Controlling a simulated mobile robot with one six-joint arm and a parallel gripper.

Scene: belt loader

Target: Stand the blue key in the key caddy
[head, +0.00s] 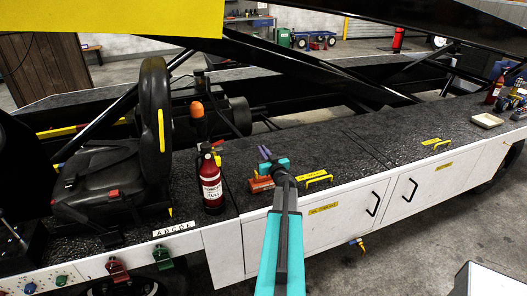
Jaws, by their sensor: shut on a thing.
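A white strip marked A B C D E (173,228) lies at the deck's front edge below the seat, left of my gripper. It may belong to the key caddy, but I cannot tell. A small yellow upright piece (169,212) shows just behind it.
A red fire extinguisher (211,184) stands between my gripper and the lettered strip. An orange-red block (261,184) and a yellow handle (319,180) are close to my gripper. A shallow tray (487,120) lies far right; the deck's middle is clear.

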